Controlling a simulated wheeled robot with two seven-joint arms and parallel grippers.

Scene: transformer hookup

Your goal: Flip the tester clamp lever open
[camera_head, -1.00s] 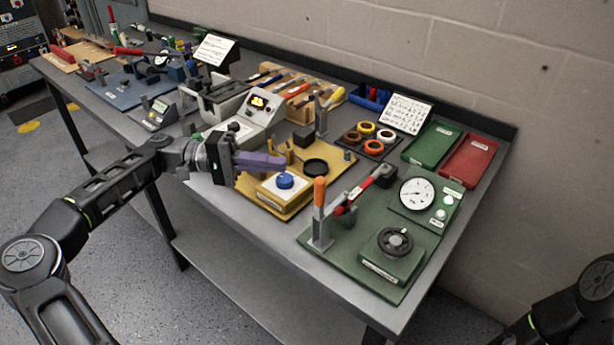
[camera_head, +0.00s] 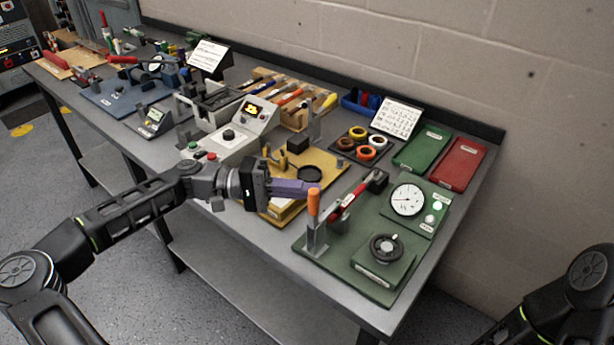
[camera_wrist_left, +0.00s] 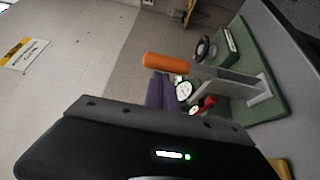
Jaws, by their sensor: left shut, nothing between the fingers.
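The tester is a green board (camera_head: 318,275) at the near right of the bench. Its clamp lever (camera_head: 313,202) has an orange grip and stands upright on a grey metal bracket (camera_head: 317,240). A red bar (camera_head: 346,202) lies behind it. In the left wrist view the orange grip (camera_wrist_left: 165,64) lies sideways beside the purple fingers. My left gripper (camera_head: 316,187) is shut and empty, with its purple fingertips close to the top of the orange grip. I cannot tell whether they touch. My right gripper is out of view; only part of my right arm shows at the lower right.
The board also carries a dial gauge (camera_head: 408,200) and a black handwheel (camera_head: 386,248). A yellow board (camera_head: 335,160) lies under and behind my left gripper. Green (camera_head: 422,148) and red (camera_head: 460,162) trays stand at the back right. The bench's front edge is close to the tester.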

